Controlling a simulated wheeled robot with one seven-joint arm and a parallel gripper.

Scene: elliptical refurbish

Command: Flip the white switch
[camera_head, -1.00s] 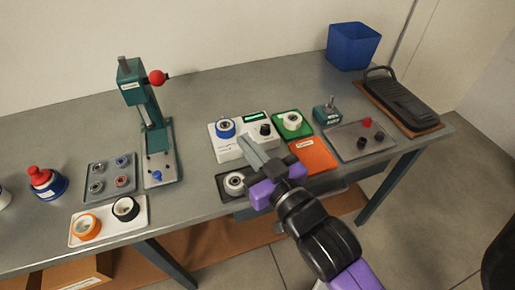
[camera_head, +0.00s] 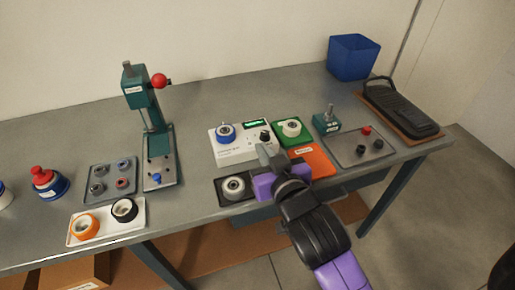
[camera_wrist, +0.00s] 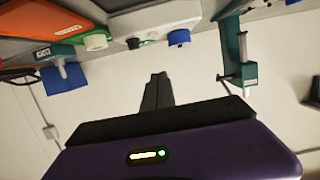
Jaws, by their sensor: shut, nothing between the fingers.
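A dark tray (camera_head: 222,190) with a roll lies just left of my gripper. A teal toggle box (camera_head: 326,123) stands farther right, a teal press (camera_head: 147,115) left.

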